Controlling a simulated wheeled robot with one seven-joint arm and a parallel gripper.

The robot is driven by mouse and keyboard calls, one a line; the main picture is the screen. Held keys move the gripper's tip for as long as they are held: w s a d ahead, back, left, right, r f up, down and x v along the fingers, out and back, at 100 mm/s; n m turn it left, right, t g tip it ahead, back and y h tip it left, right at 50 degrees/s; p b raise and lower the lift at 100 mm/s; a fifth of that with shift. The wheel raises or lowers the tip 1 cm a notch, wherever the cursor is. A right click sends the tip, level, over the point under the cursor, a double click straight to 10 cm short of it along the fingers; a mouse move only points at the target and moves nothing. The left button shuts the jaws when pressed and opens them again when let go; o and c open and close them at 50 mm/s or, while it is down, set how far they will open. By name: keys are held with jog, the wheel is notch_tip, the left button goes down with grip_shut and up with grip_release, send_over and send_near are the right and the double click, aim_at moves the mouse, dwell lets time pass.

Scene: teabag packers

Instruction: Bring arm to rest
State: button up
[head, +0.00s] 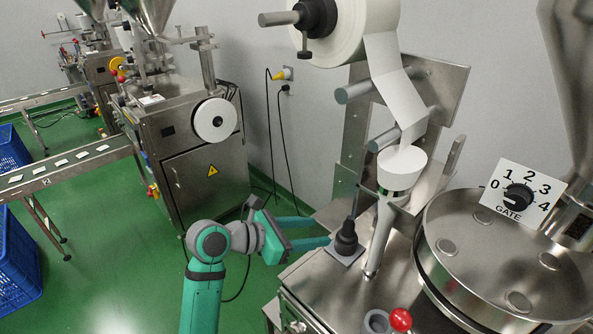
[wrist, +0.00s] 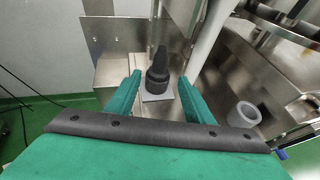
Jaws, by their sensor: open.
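My gripper (head: 320,231) is green and sits at the left edge of the near machine, beside a black knob-like part (head: 346,238) on a light square base. In the wrist view the two fingers of my gripper (wrist: 158,88) are spread apart, with the black part (wrist: 158,75) showing upright beyond and between them. The fingers look empty. I cannot tell whether either finger touches the black part.
A grey ring (wrist: 244,114) stands at right. Green floor (head: 130,270) is open at left.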

jog(key=s+d+r+n+t+h, duration=0.3)
jog(key=s+d+n+t+h, duration=0.15)
jog(key=s+n, duration=0.3)
jog(key=s+d+r+n+t+h, duration=0.3)
jog(key=s+n+h, duration=0.3)
jog(key=s, duration=0.2)
jog(key=s+a+f+n+t+y, duration=0.1)
jog(key=s+a+f+n+y, duration=0.7)
jog(key=n, duration=1)
jog(key=s+a+f+n+t+y, duration=0.1)
jog(key=s+a+f+n+y, duration=0.7)
jog(key=s+f+n+y, duration=0.7)
notch_tip(320, 180, down, 3)
jog(key=s+n, duration=0.2)
jog(key=n, duration=0.1)
jog(key=shift+t, duration=0.25)
jog(key=c, duration=0.4)
jog(key=shift+a, duration=0.1)
